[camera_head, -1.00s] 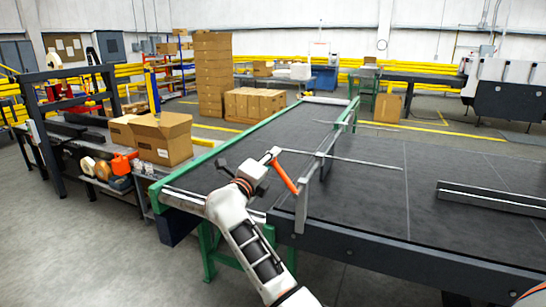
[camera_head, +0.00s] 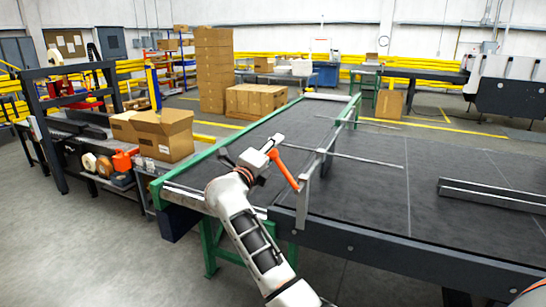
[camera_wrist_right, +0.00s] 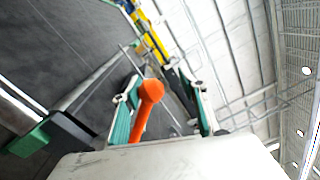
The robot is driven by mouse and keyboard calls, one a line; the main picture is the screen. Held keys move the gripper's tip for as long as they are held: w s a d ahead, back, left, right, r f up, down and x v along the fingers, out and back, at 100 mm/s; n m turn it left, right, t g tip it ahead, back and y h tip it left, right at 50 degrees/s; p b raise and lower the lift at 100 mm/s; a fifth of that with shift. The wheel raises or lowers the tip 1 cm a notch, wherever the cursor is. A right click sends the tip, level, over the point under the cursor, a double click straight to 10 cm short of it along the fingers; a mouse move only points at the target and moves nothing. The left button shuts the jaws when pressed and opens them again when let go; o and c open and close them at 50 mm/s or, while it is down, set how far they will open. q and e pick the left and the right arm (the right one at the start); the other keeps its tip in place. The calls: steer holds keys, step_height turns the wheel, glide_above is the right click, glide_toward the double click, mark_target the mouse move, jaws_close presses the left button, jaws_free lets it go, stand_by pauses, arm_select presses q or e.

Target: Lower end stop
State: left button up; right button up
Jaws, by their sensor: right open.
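The end stop (camera_head: 318,158) is a grey metal rail frame standing across the dark conveyor bed. An orange lever handle (camera_head: 286,170) slants down to the right at its near left side. My right gripper (camera_head: 275,146) is at the upper end of this handle. In the right wrist view the orange handle (camera_wrist_right: 143,112), with its round knob, shows between the two spread fingers of the gripper (camera_wrist_right: 163,92). The fingers are open; whether either touches the handle I cannot tell. My left gripper is not in view.
The conveyor bed (camera_head: 380,180) has a green side rail (camera_head: 235,138) on the left. A low metal bar (camera_head: 490,195) lies on the bed at the right. Stacked cartons (camera_head: 214,70) stand behind.

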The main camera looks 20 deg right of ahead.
step_height(320, 180, up, 8)
steer(key=shift+f, duration=0.1)
